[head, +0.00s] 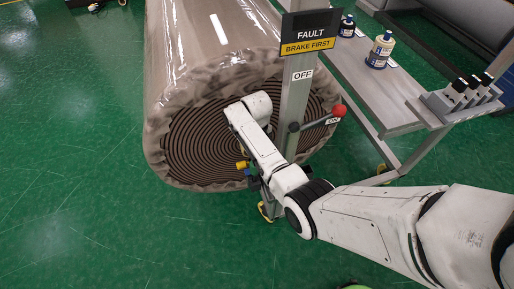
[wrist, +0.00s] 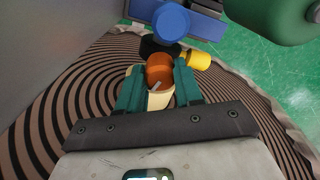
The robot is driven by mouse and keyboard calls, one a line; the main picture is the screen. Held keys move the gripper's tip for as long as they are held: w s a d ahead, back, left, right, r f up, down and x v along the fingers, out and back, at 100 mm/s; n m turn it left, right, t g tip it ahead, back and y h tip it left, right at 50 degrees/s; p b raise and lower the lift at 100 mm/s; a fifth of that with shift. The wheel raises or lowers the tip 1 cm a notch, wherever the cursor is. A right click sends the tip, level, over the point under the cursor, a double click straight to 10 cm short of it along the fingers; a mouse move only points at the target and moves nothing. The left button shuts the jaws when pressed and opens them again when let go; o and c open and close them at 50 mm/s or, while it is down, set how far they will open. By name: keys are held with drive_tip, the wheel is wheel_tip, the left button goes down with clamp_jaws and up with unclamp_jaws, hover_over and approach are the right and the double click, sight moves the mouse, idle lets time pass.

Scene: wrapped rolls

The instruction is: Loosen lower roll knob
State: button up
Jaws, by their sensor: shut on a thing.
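In the wrist view, my gripper (wrist: 160,92) has its two teal fingers closed on a rounded orange-brown knob (wrist: 159,68). The knob shows a pale pointer line, and a cream part sits beneath it between the fingers. A blue round knob (wrist: 172,24) and a yellow one (wrist: 196,60) are just beyond it. The yellow knob (head: 241,165) also shows in the head view, beside my arm and low in front of the roll's end. My fingers and the held knob are hidden by my arm there. The large wrapped roll (head: 185,135) has brown spiral layers on its end face.
A metal post (head: 294,100) with a FAULT / BRAKE FIRST sign (head: 309,34) stands close to my arm. Its red-ball lever (head: 339,110) is by the ON label. A grey bench (head: 372,85) with bottles is at right. Green floor is open at left.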

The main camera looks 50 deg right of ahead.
drive_tip(key=shift+n, duration=1.1)
drive_tip(key=shift+w, duration=0.1)
drive_tip(key=o, duration=0.8)
drive_tip(key=shift+r, duration=0.1)
wheel_tip(320, 180, up, 11)
drive_tip(key=shift+f+b, duration=0.15)
drive_tip(key=shift+b, duration=0.45)
